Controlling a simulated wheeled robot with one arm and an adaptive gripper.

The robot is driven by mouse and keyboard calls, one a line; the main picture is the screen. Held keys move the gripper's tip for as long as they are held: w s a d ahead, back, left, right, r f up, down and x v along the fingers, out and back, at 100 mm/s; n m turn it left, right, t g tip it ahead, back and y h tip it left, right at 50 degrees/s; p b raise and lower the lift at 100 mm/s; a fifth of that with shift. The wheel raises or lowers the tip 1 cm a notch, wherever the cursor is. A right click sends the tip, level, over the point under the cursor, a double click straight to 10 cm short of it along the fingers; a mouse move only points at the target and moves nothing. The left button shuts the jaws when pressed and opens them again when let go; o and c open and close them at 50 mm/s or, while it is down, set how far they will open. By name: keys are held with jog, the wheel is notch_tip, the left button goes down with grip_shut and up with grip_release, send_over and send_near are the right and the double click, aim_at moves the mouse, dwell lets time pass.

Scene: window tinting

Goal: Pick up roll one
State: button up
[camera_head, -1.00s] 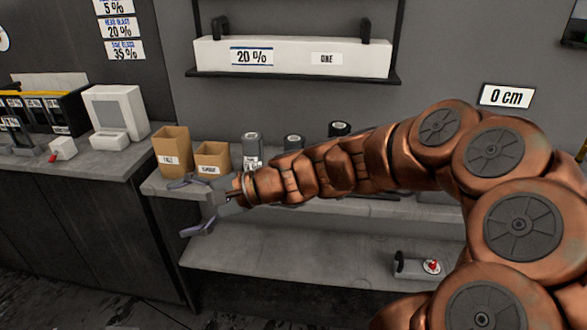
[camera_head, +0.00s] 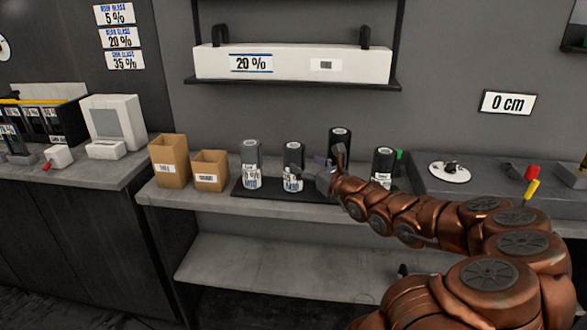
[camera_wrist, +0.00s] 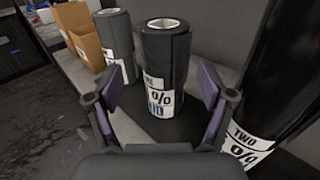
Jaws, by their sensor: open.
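A dark roll (camera_head: 293,160) with a white and blue label stands upright on the black mat; its label looks like ONE but is only partly legible. It stands in the middle of the wrist view (camera_wrist: 164,62), ahead of and between the spread fingers. My gripper (camera_head: 310,167) is open and empty just right of this roll in the head view. Its purple-padded fingers also show in the wrist view (camera_wrist: 160,100). No contact with the roll is visible.
A dark roll labelled TWO (camera_wrist: 270,100) stands close on the right in the wrist view. A grey roll (camera_head: 251,160) stands left of the dark one, and another roll (camera_head: 383,165) farther right. Two cardboard boxes (camera_head: 170,160) stand at the left. A white box (camera_head: 300,65) sits on the shelf above.

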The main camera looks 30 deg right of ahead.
aim_at(298, 160)
jog(key=shift+w+a, duration=0.2)
jog(key=shift+w, duration=1.75)
jog(key=shift+w+d+f+p, duration=0.1)
jog(key=shift+w+p, duration=0.35)
jog(key=shift+w, duration=0.95)
jog(key=shift+w+d+f+p, duration=0.1)
jog(key=shift+w+p, duration=0.3)
jog(key=shift+w, duration=1)
jog(key=shift+c, duration=0.2)
grip_shut()
